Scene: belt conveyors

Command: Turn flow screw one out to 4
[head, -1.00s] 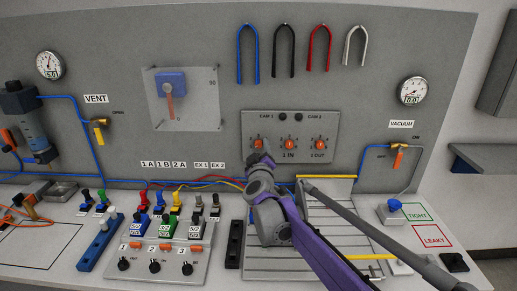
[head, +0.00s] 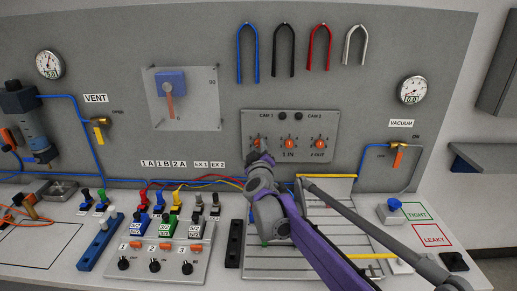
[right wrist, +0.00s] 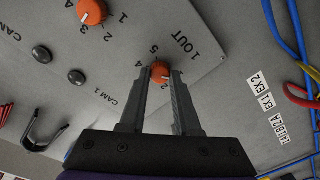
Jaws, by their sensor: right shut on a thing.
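The orange flow screw one out (right wrist: 160,72) sits on the grey panel under the label "1 OUT" in the right wrist view. My right gripper (right wrist: 160,80) is shut on this screw, one finger on each side. The digits 5, 4 and 2 show around it; its exact setting is hard to read. In the head view the screw (head: 257,143) is the leftmost orange one of three, partly hidden by my right gripper (head: 260,157). My left gripper is not in view.
The 1 IN screw (head: 289,144) and the 2 OUT screw (head: 320,144) are to the right on the same panel. Two black CAM buttons (head: 283,116) are above. Coloured hoses run below left, and a ribbed plate (head: 330,235) lies below.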

